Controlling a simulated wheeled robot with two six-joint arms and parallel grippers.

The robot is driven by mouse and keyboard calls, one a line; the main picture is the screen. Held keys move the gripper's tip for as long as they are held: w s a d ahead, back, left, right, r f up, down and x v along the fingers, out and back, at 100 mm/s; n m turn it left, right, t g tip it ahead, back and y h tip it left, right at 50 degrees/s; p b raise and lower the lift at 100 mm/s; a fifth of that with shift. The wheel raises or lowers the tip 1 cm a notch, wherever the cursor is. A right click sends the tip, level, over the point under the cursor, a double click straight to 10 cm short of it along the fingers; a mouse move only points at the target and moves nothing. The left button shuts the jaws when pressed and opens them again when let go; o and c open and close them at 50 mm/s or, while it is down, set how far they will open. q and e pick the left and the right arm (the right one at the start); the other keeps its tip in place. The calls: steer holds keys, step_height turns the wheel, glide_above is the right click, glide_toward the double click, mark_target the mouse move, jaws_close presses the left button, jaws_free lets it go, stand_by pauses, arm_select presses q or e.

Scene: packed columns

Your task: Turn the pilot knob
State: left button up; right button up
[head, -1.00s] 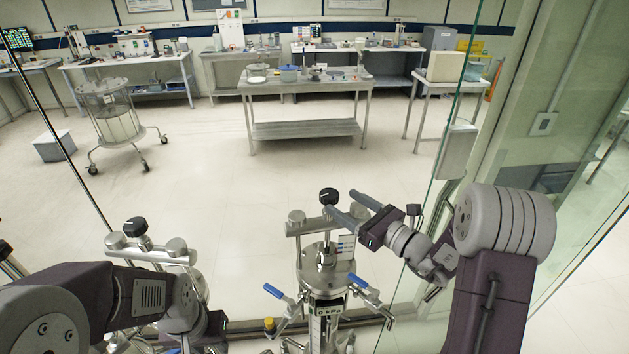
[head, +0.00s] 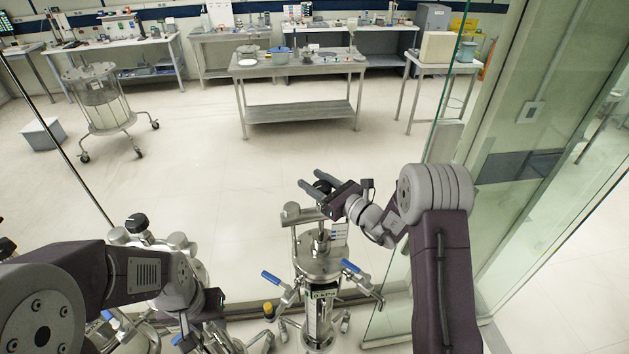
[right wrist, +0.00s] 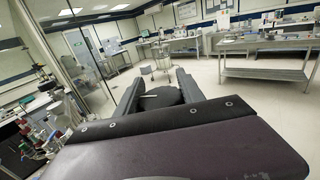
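A round black knob (head: 322,187) with a white mark tops the centre column (head: 318,262). It also shows in the right wrist view (right wrist: 163,97). My right gripper (head: 311,180) is at this knob, its two fingers spread on either side of it. The knob nearly fills the gap in the right wrist view; I see no clear closing on it. A similar black knob (head: 137,222) tops the column to the left. No readable label shows which knob is the pilot one. My left gripper (head: 205,338) is low at the left, its fingertips hidden among the fittings.
Blue-handled valves (head: 271,277) stick out from the centre column's sides. A glass panel (head: 425,190) stands close on the right, beside my right arm. Beyond the columns the floor is clear up to a steel table (head: 300,108) and a wheeled vessel (head: 103,103).

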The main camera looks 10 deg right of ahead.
steer(key=c, duration=0.3)
steer(key=shift+s+a+f+n+g+y+b, duration=0.1)
steer(key=shift+n+g+y+b, duration=0.6)
steer(key=shift+g+y+b, duration=0.1)
steer(key=shift+s+a+f+n+g+y+b, duration=0.1)
steer(key=shift+n+g+y+b, duration=0.6)
steer(key=shift+y, duration=0.1)
steer(key=n+g+y, duration=0.1)
steer(key=n+g+b, duration=0.1)
steer(key=shift+s+a+g+y, duration=0.1)
steer(key=shift+s+g+y, duration=0.1)
steer(key=shift+g+y, duration=0.15)
steer(key=shift+s+a+r+n+g+y, duration=0.1)
steer(key=shift+n+g+y, duration=0.3)
steer(key=shift+g, duration=0.25)
steer(key=shift+s+a+n+g+y, duration=0.1)
steer(key=shift+n+g+y, duration=0.15)
steer(key=shift+n+g, duration=0.3)
steer(key=shift+s+n+g+y, duration=0.25)
steer(key=shift+n+g, duration=0.5)
steer(key=shift+g, duration=0.5)
steer(key=shift+s+n+g+y, duration=0.15)
steer(key=shift+n+g, duration=0.4)
steer(key=shift+g, duration=0.3)
steer(key=shift+s+n+g+y, duration=0.1)
steer(key=shift+n+g, duration=0.45)
steer(key=shift+g, duration=0.3)
steer(key=shift+s+r+n+g, duration=0.1)
steer(key=shift+n+g, duration=0.3)
steer(key=shift+g, duration=0.3)
